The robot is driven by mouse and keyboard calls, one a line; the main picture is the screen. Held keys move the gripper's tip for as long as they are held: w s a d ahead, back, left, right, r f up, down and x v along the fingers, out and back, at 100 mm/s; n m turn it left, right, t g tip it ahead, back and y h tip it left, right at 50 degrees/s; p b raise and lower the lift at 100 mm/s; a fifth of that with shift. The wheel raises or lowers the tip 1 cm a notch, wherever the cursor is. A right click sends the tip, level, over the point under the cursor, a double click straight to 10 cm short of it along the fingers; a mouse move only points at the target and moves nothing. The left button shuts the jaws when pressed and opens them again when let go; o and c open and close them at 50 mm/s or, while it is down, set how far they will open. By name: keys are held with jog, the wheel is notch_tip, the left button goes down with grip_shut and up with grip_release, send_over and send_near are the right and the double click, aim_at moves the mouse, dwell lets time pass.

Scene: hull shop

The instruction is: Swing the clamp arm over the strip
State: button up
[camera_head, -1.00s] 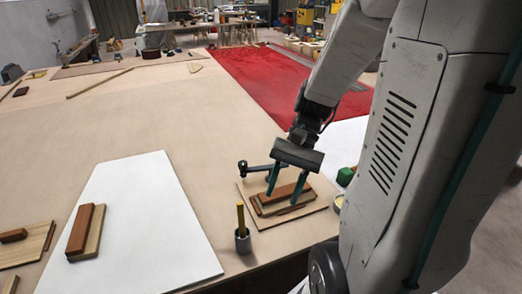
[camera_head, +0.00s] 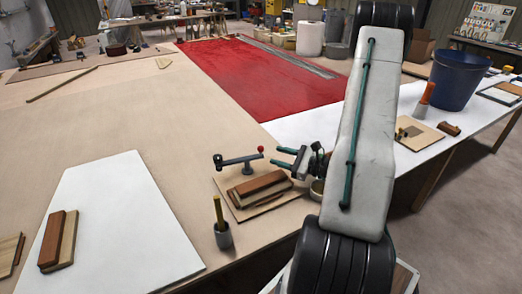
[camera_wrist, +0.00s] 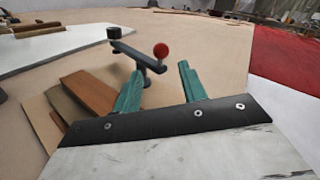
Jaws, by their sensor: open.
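The clamp has a dark arm (camera_head: 237,159) on a post, with a black pad at its left end and a red ball knob (camera_head: 260,149) at its right. The arm lies behind the reddish-brown strip (camera_head: 258,182), not over it. The strip rests on lighter wood on a small board (camera_head: 226,192). My gripper (camera_head: 276,157) is open, just right of the knob, teal fingers pointing left. In the wrist view the knob (camera_wrist: 160,50) shows beyond and between the fingertips (camera_wrist: 159,68). The gap to the knob is small; contact cannot be told. The left finger partly hides the strip (camera_wrist: 92,95).
A grey cup (camera_head: 223,236) with a yellow stick stands in front of the board. A white panel (camera_head: 120,225) with wood blocks lies left. Bare table lies behind and left of the clamp.

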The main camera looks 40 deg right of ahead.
aim_at(261, 149)
jog(key=shift+w+r, duration=0.15)
jog(key=shift+w, duration=0.15)
jog(key=x, duration=0.7)
jog(key=shift+w, duration=0.15)
grip_shut()
